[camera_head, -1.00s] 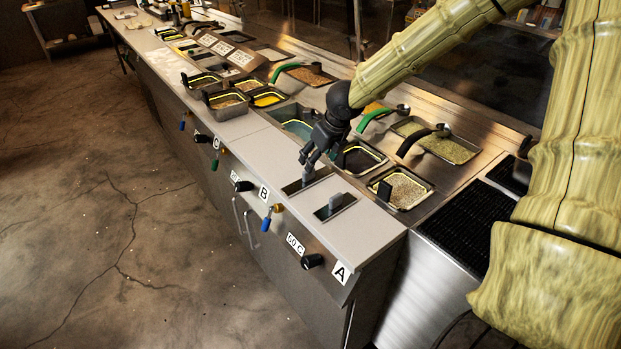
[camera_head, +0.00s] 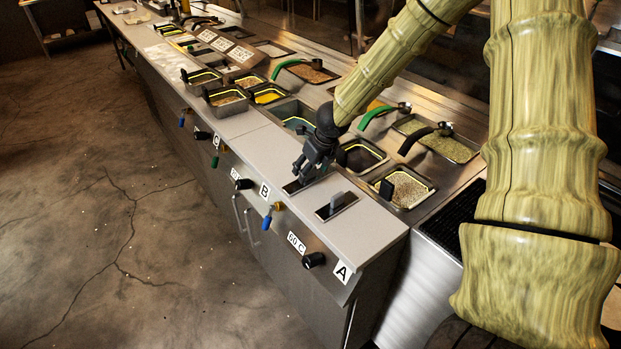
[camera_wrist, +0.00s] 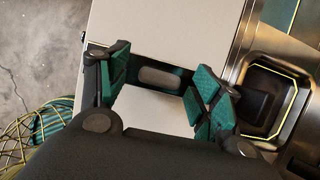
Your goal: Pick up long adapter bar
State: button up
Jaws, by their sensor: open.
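In the head view my gripper (camera_head: 302,175) is low over that plate and largely hides the piece.
The pale counter (camera_head: 370,225) is clear around the plates. Behind are a pan of grains (camera_head: 405,188), a dark pan (camera_head: 362,155) and a green-handled ladle (camera_head: 375,115). The counter's front edge has knobs and a blue-handled valve (camera_head: 267,222).

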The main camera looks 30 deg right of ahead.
jog(key=shift+w+f, duration=0.3)
jog(key=shift+f, duration=0.1)
jog(key=shift+s+r, duration=0.1)
jog(key=shift+c, duration=0.8)
jog(key=c, duration=1.1)
jog(key=shift+o, duration=0.2)
